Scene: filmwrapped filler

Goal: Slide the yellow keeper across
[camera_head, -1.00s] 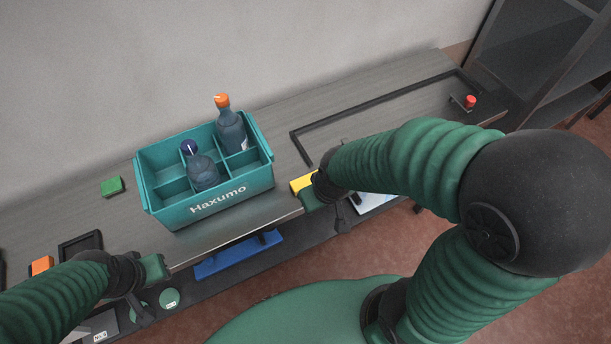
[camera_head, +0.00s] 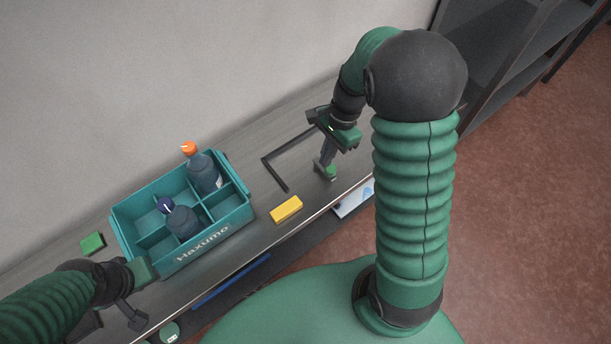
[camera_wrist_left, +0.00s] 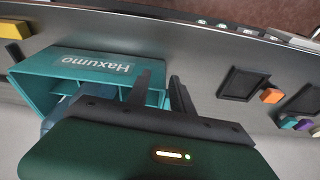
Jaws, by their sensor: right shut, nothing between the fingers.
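The yellow keeper (camera_head: 286,209), a small block, lies on the grey bench near its front edge, right of the teal crate. Part of it also shows at the left edge of the left wrist view (camera_wrist_left: 14,28). My right gripper (camera_head: 328,168) is shut and empty, over the bench to the right of the yellow keeper and apart from it. My left gripper (camera_head: 136,317) is in front of the crate's left end. In the left wrist view its two fingers (camera_wrist_left: 160,77) stand apart with nothing between them, seen against the crate.
The teal crate (camera_head: 185,256), marked Haxumo, holds two bottles: one with an orange cap (camera_head: 203,172), one with a dark cap (camera_head: 181,221). A green block (camera_head: 92,243) lies left of it. A black frame strip (camera_head: 275,173) lies behind the yellow keeper. A wall backs the bench.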

